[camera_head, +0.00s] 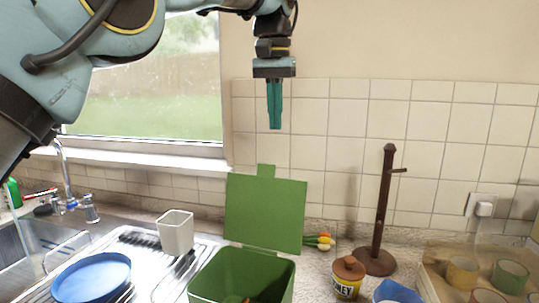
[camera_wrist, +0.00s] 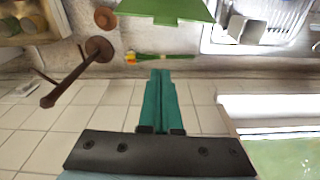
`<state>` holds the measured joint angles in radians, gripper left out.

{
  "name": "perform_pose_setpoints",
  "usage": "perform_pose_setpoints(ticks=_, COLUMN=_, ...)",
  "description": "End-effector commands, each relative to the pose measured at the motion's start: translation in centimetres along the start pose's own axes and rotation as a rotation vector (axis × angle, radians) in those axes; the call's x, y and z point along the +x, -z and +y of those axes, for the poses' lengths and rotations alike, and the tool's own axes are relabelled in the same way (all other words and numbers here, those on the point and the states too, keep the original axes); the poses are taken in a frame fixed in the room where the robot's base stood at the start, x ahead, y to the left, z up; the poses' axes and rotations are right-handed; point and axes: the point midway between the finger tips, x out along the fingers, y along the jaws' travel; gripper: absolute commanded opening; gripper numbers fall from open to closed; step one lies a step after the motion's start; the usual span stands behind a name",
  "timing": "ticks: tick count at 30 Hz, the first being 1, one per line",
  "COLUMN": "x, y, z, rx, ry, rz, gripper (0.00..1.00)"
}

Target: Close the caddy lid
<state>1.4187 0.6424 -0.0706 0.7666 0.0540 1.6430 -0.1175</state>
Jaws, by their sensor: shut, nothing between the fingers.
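The green caddy (camera_head: 243,272) stands on the counter at the bottom centre of the head view. Its square green lid (camera_head: 264,212) is open, raised upright at the back of the caddy, with a tab on its top edge. Something orange lies inside the caddy, mostly hidden. My gripper (camera_head: 275,127) has teal fingers pointing down, shut and empty, high above and behind the lid, apart from it. In the wrist view the shut fingers (camera_wrist: 159,73) show below the lid (camera_wrist: 165,10), whose edge is cut by the top of the picture.
A white cup (camera_head: 175,233) and blue plate (camera_head: 91,277) sit on the drainer at left. Tiled wall and window stand behind.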

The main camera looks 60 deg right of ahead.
Motion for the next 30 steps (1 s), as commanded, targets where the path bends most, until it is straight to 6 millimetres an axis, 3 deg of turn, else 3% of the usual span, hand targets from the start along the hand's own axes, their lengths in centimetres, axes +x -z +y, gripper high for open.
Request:
perform_pose_setpoints(ticks=13, x=8.8, y=-0.1, z=-0.1, rx=-0.002, ry=0.000, rz=-0.004, gripper=0.00)
perform_pose_setpoints(ticks=21, x=7.7, y=-3.0, z=-0.2, rx=-0.003, ry=0.000, rz=0.000, gripper=0.00)
perform_pose_setpoints(ticks=30, x=7.5, y=-3.8, z=-0.2, rx=-0.003, ry=0.000, rz=0.001, gripper=0.00)
